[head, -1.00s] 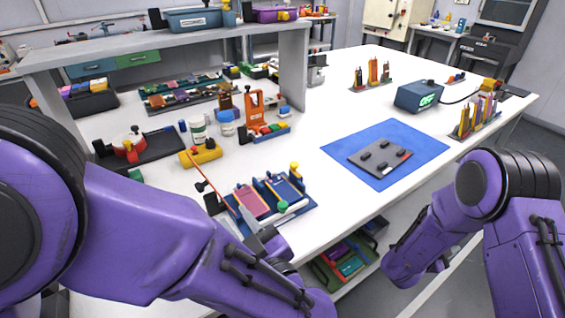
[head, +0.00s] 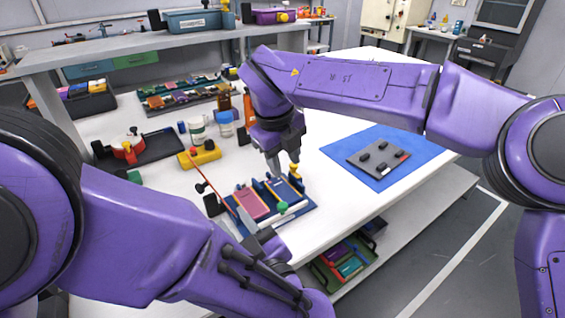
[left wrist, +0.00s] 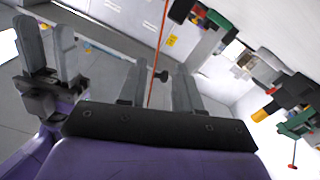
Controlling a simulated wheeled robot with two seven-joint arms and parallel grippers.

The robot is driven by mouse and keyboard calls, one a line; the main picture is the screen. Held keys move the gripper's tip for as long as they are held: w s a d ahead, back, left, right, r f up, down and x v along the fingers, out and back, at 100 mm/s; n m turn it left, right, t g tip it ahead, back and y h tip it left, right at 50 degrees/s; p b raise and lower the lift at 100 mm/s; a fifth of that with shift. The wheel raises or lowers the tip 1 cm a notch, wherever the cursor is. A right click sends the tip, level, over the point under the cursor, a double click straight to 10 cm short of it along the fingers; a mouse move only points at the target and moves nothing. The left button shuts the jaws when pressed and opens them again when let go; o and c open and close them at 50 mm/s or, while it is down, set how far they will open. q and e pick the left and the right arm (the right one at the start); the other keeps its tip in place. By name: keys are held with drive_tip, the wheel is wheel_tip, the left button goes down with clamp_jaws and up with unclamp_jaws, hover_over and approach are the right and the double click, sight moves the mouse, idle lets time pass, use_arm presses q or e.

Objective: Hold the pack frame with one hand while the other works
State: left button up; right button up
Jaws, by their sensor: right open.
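The blue frame (head: 298,205) lies at the table's front edge, holding a pink cell (head: 251,203) and a dark blue cell (head: 284,187), with a green-knobbed white bar along its front. I take it to be the pack frame. My right gripper (head: 284,163) is open, pointing down just over its back part by a yellow knob (head: 295,170). My left gripper (head: 266,240) is low at the frame's front edge. In the left wrist view its fingers (left wrist: 158,88) stand apart, with a thin red rod (left wrist: 158,55) showing between them; contact with the frame cannot be told.
A grey plate (head: 366,168) with black blocks lies on a blue mat (head: 338,148) to the right. A yellow block (head: 203,156), a white jar (head: 197,128) and a dark tray (head: 160,146) stand behind left. A shelf (head: 190,42) spans the back. Table between frame and mat is clear.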

use_arm(q)
drive_tip(key=x, duration=1)
drive_tip(key=shift+w, duration=0.25)
use_arm(e)
drive_tip(key=s, duration=0.1)
drive_tip(key=s+r+g+y, duration=0.1)
drive_tip(key=s+g, duration=0.1)
drive_tip(key=shift+s+a+r+n+y, duration=0.25)
drive_tip(key=shift+r+n+y, duration=0.05)
drive_tip(key=shift+n, duration=0.1)
use_arm(q)
clamp_jaws()
